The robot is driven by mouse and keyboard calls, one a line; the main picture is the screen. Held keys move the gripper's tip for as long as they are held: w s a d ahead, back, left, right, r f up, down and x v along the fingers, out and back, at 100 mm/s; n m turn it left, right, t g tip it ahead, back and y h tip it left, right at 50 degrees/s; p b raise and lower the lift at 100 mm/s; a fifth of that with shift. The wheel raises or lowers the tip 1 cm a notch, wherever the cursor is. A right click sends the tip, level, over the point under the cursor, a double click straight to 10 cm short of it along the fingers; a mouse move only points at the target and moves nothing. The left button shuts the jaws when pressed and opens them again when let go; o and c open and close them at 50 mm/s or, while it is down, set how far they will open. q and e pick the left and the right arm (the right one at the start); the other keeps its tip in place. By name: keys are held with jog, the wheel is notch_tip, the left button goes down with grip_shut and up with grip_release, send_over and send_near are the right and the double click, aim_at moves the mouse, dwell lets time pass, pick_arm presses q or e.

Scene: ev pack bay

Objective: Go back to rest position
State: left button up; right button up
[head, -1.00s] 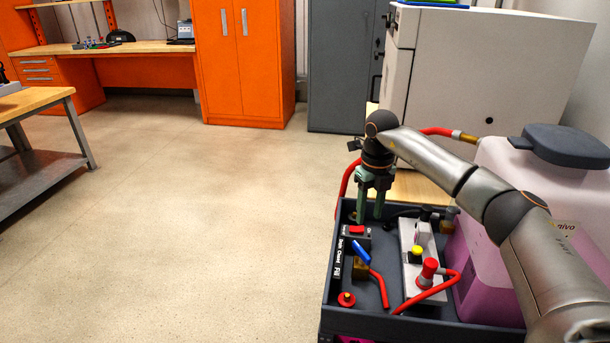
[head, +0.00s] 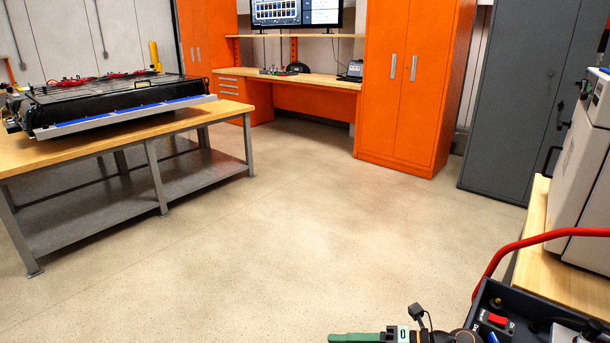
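My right gripper (head: 345,338) shows at the bottom edge of the head view, with its green finger pointing left. It is cut off by the frame, so I cannot tell whether it is open or shut. It is just left of the dark tray (head: 487,298), which is partly in view at the bottom right. My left gripper is not in view.
A wooden workbench (head: 185,122) with a black battery pack (head: 85,98) stands at the left. Orange cabinets (head: 410,80) and a grey cabinet (head: 520,100) stand at the back. A white machine (head: 585,170) is at the right. The middle floor is clear.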

jog(key=s+d+f+m+t+h+p, duration=0.2)
jog(key=s+d+f+m+h, duration=0.2)
jog(key=s+m, duration=0.6)
jog(key=s+d+f+m+t+h+p, duration=0.2)
jog(key=s+f+m+h, duration=0.6)
jog(key=m, duration=1.3)
notch_tip(320, 180, down, 3)
jog(key=s+d+t, duration=0.1)
jog(key=s+d, duration=0.1)
jog(key=shift+d+r+t, duration=0.2)
jog(key=shift+d+t, duration=0.1)
jog(key=shift+d, duration=0.1)
jog(key=shift+d, duration=0.1)
